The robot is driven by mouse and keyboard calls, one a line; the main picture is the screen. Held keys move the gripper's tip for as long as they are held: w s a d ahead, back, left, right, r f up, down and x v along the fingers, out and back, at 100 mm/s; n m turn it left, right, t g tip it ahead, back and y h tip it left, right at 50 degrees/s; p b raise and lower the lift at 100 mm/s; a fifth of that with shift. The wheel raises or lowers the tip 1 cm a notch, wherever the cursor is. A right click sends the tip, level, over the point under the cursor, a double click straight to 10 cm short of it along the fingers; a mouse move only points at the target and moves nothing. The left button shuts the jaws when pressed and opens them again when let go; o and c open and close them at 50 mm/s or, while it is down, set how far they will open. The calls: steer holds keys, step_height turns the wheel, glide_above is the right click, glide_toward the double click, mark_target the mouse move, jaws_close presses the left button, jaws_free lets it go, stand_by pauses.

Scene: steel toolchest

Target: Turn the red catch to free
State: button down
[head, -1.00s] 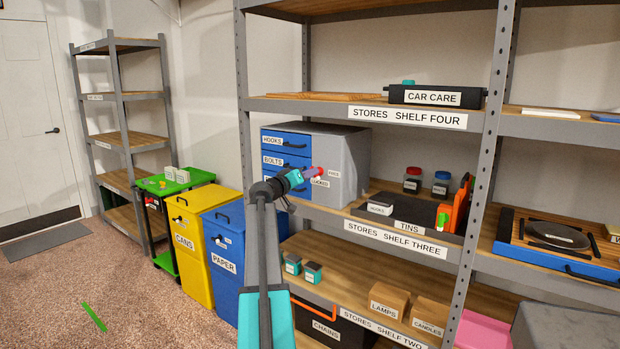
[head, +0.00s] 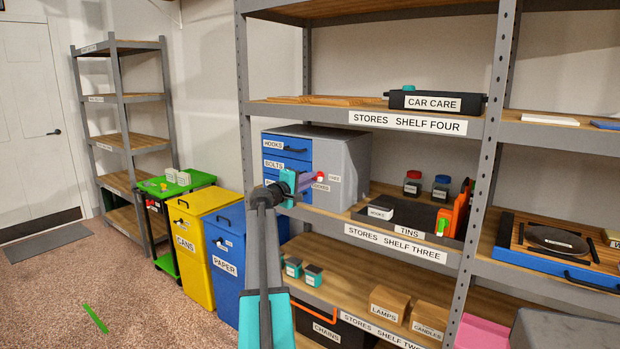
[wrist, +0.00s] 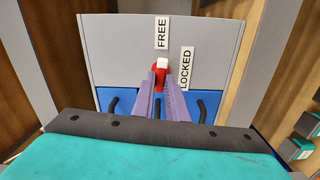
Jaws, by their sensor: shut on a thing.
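The red catch (head: 320,177) is on the grey side of the steel toolchest (head: 345,155), beside the FREE label (head: 334,178) and the LOCKED label (head: 321,187). In the wrist view the red catch (wrist: 157,74) has a white tip that points up towards the FREE label (wrist: 162,32). The LOCKED label (wrist: 187,68) is to its right. My gripper (head: 312,178) reaches the catch from the left. In the wrist view the purple fingers of my gripper (wrist: 161,82) are shut on the catch, one on each side, and partly hide it.
The toolchest's blue drawers (head: 287,160) have dark handles and look closed. The chest stands on shelf three, left of a dark tins tray (head: 415,217) and two jars. A shelf upright (head: 487,150) is to the right. A blue paper bin (head: 227,260) stands at lower left.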

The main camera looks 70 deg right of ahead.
steer(key=shift+n, duration=0.6)
steer(key=c, duration=1.8)
jaws_free()
steer(key=shift+o, duration=0.2)
steer(key=v, duration=1.3)
steer(key=shift+a+b, duration=0.4)
steer(key=shift+w, duration=0.2)
